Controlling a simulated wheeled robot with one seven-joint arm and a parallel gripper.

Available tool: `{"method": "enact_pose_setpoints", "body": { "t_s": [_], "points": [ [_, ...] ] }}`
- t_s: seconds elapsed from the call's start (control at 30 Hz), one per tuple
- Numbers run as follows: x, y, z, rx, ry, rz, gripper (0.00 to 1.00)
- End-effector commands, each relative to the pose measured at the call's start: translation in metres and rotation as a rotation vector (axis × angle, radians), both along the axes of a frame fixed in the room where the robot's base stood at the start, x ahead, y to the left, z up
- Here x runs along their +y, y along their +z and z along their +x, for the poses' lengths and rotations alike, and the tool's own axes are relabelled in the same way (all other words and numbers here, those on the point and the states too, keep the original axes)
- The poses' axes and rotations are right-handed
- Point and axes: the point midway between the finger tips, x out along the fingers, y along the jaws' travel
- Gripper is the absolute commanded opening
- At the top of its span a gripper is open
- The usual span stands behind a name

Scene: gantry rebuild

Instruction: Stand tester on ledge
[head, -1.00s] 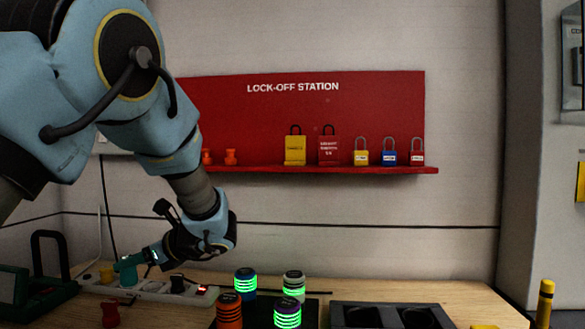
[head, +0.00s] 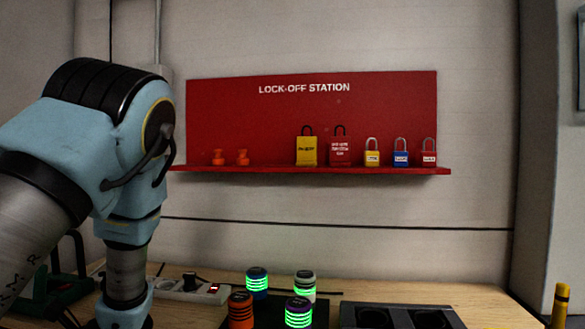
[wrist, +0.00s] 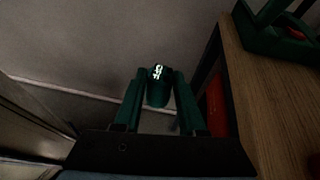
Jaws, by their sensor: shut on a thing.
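My gripper (wrist: 158,84) shows in the wrist view, with its two dark green fingers shut on a teal-green tester (wrist: 158,94) that has a small lit white marking on top. The gripper and tester are beside the wooden bench's edge, over darker space. In the head view, my arm comes down at the left, and the gripper and tester are out of sight. A red ledge (head: 310,171) runs along the foot of the red lock-off board on the back wall. The tester's lower part is hidden in the wrist view.
Two orange-red pieces (head: 230,157), tags and padlocks (head: 400,155) stand on the ledge, with a bare stretch between pieces and tags. Banded cylinders (head: 257,283), a dark tray (head: 400,313) and a power strip (head: 190,290) occupy the bench (wrist: 252,95). A green case (wrist: 285,35) lies nearby.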

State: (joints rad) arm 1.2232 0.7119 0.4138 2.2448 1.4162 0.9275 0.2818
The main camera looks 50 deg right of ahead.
Motion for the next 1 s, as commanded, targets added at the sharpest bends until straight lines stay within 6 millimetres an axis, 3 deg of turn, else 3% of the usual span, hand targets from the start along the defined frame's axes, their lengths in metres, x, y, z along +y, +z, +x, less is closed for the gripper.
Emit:
{"method": "enact_pose_setpoints", "body": {
  "t_s": [0.03, 0.2, 0.3, 0.5, 0.77, 1.0],
  "points": [
    [0.026, -0.015, 0.002, 0.005, 0.031, 0.012, 0.00],
    [0.101, -0.063, 0.010, 0.006, 0.126, 0.013, 0.00],
    [0.138, -0.087, 0.015, 0.005, 0.172, 0.011, 0.00],
    [0.193, -0.122, 0.022, 0.002, 0.242, 0.005, 0.00],
    [0.246, -0.156, 0.028, 0.001, 0.307, 0.003, 0.00],
    [0.242, -0.157, 0.027, 0.008, 0.303, -0.002, 0.00]
  ]
}}
